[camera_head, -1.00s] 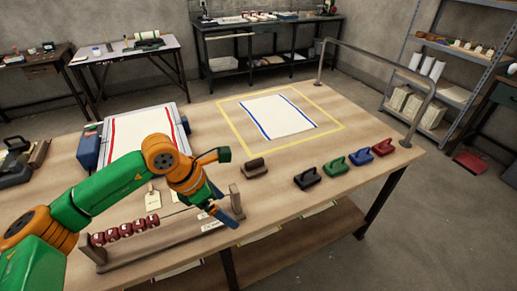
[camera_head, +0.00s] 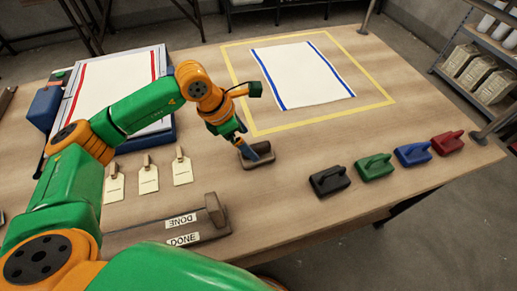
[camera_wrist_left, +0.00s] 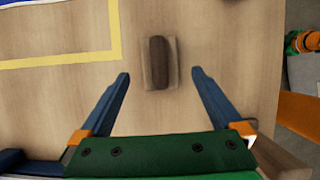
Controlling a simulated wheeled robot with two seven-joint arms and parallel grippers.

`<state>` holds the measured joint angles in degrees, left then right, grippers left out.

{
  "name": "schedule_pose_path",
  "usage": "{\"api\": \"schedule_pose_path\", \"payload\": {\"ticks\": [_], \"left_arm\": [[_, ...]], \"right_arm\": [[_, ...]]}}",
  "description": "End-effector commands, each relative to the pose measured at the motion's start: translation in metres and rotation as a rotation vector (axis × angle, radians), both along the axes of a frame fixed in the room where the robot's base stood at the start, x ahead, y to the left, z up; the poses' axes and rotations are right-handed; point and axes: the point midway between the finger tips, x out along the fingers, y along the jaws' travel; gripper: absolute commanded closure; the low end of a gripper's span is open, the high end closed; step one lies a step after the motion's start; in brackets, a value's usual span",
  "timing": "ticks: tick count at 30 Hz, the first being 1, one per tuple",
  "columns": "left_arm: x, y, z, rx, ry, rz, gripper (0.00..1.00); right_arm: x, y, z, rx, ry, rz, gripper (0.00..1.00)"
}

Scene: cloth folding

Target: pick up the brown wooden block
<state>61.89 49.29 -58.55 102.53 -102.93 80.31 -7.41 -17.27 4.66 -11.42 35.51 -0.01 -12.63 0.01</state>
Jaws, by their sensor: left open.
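The brown wooden block (camera_head: 257,158) has a raised handle and sits on the table just outside the yellow outline. In the head view my left gripper (camera_head: 246,147) is over it and hides part of it. In the left wrist view the block (camera_wrist_left: 159,63) lies beyond the fingertips, roughly centred between their lines. My left gripper (camera_wrist_left: 160,75) is open with nothing between its fingers. I cannot tell its exact height above the block. My right gripper is not in view.
Black (camera_head: 330,180), green (camera_head: 375,167), blue (camera_head: 413,154) and red (camera_head: 447,143) handled blocks stand in a row to the right. A white cloth (camera_head: 302,76) with blue edges lies inside the yellow outline. Tags (camera_head: 148,180) and a wooden rack (camera_head: 150,236) are left and nearer.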

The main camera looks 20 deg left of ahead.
Motion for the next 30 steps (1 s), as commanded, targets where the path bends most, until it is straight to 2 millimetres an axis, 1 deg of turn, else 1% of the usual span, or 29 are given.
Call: {"api": "schedule_pose_path", "payload": {"ticks": [1,5,6,9,12,16,17,18,20,21,23,24,27,30], "left_arm": [[0.001,-0.003,-0.003,-0.001,0.004,-0.001,0.0],[0.007,-0.012,-0.024,0.0,0.007,0.0,0.0],[0.009,-0.015,-0.033,-0.001,0.006,-0.001,0.0],[0.012,-0.019,-0.047,-0.003,0.003,-0.001,0.0],[0.014,-0.02,-0.052,-0.001,0.0,0.0,0.0],[0.014,-0.02,-0.051,-0.001,0.0,-0.001,0.0],[0.014,-0.02,-0.051,-0.001,0.0,0.0,0.05],[0.014,-0.019,-0.051,-0.001,0.0,0.0,0.16],[0.014,-0.02,-0.051,-0.001,0.0,0.0,0.32],[0.014,-0.02,-0.051,-0.001,0.0,0.0,0.43],[0.014,-0.02,-0.051,-0.001,0.0,0.0,0.59],[0.014,-0.02,-0.051,-0.001,0.0,0.0,0.7],[0.014,-0.019,-0.051,-0.002,0.0,0.0,0.96],[0.014,-0.02,-0.051,-0.002,0.0,0.0,0.96]], "right_arm": [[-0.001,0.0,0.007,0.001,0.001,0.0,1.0],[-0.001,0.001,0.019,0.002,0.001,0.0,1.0],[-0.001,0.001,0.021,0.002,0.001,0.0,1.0],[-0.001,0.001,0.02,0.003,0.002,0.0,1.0],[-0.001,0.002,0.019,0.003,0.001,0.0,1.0],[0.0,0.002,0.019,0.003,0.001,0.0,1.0],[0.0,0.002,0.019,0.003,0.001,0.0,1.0],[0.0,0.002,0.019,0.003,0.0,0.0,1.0],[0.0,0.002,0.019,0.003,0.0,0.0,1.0],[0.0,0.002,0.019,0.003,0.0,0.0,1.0],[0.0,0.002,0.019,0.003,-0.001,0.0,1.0],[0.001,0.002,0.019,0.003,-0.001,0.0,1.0],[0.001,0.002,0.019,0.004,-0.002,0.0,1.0],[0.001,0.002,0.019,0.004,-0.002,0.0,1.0]]}}
